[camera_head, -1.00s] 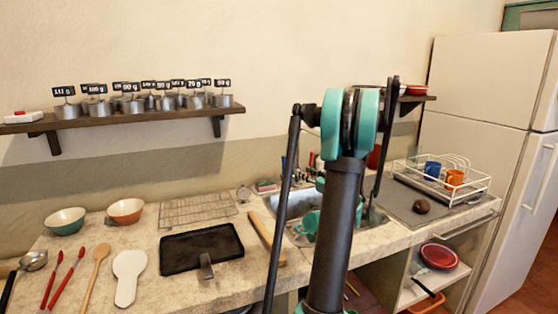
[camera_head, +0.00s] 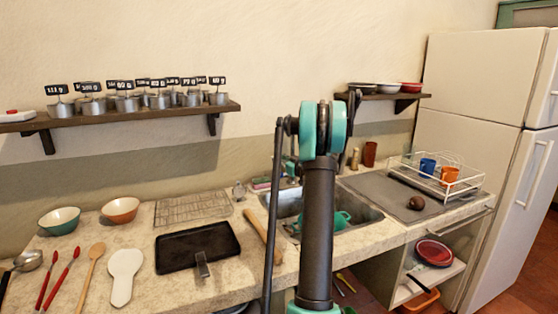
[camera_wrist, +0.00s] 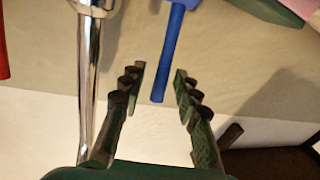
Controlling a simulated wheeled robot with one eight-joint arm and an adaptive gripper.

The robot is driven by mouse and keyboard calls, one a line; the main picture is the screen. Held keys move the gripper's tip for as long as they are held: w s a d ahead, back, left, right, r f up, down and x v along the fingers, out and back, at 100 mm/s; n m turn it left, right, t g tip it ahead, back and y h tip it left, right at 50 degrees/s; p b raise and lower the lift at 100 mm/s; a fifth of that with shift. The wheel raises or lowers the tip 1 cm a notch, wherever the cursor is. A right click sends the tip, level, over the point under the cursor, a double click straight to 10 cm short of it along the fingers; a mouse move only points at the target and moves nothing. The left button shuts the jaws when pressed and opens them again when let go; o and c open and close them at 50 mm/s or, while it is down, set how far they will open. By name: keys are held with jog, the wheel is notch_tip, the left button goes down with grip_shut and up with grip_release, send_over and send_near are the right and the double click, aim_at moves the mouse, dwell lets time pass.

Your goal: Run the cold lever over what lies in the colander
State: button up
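A teal colander (camera_head: 341,219) sits in the sink (camera_head: 366,220), partly hidden by my arm. What lies in it is too small to make out. In the wrist view, the blue lever (camera_wrist: 172,45) hangs beside a chrome pipe (camera_wrist: 86,85), and part of a red lever (camera_wrist: 3,45) shows at the left edge. My gripper (camera_wrist: 159,72) is open. The blue lever's end appears between its two fingers in the picture, with gaps on both sides. Whether they touch it or how far off it is, I cannot tell. In the head view my arm covers most of the tap area.
A white dish rack (camera_head: 440,180) with two cups stands right of the sink, near a dark round object (camera_head: 416,203). A black tray (camera_head: 197,247) and a rolling pin (camera_head: 262,235) lie left of it. A wall shelf (camera_head: 140,112) holds several weights.

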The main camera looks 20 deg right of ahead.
jog(key=shift+w+a, duration=0.1)
jog(key=shift+w, duration=0.2)
jog(key=shift+c, duration=0.6)
grip_shut()
